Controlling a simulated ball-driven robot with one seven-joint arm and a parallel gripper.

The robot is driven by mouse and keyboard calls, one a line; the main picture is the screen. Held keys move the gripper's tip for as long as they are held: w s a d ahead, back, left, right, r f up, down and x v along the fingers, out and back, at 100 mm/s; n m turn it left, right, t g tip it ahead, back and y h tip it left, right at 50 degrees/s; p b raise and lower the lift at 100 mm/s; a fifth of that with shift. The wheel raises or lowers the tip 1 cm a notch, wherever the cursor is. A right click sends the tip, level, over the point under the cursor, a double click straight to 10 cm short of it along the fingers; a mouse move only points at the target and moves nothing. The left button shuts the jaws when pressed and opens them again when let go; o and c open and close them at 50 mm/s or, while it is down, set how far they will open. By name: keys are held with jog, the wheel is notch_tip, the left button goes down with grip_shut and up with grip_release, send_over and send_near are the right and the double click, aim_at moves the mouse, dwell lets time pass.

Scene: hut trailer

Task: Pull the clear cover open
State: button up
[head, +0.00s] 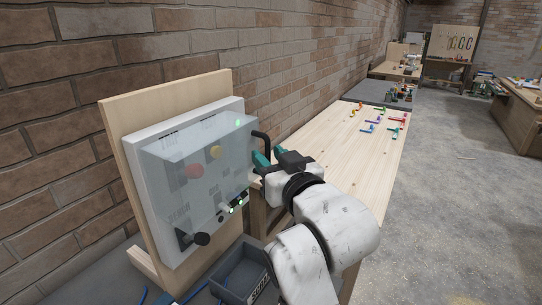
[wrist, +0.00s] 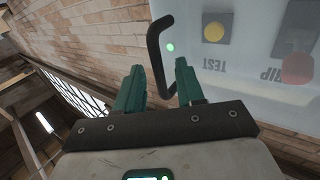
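The clear cover (head: 185,183) is a translucent box over a white panel, and it looks closed. A red and a yellow button show through it. Its black handle (head: 262,143) is on the right side of the cover, and it also shows in the wrist view (wrist: 153,45). My gripper (head: 262,162) is at the handle with its green fingers apart. In the wrist view the lower part of the handle lies between the two fingertips (wrist: 158,78), with a gap on at least the right side. I cannot tell whether a finger touches it.
The panel is fixed to an upright wooden board (head: 112,118) by a brick wall. A black lever (head: 200,239) sticks out below the cover. A grey bin (head: 240,272) stands below. A wooden table (head: 340,135) with small colored parts lies behind. Open floor is at right.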

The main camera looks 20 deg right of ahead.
grip_shut()
dwell(0.4)
dwell(0.4)
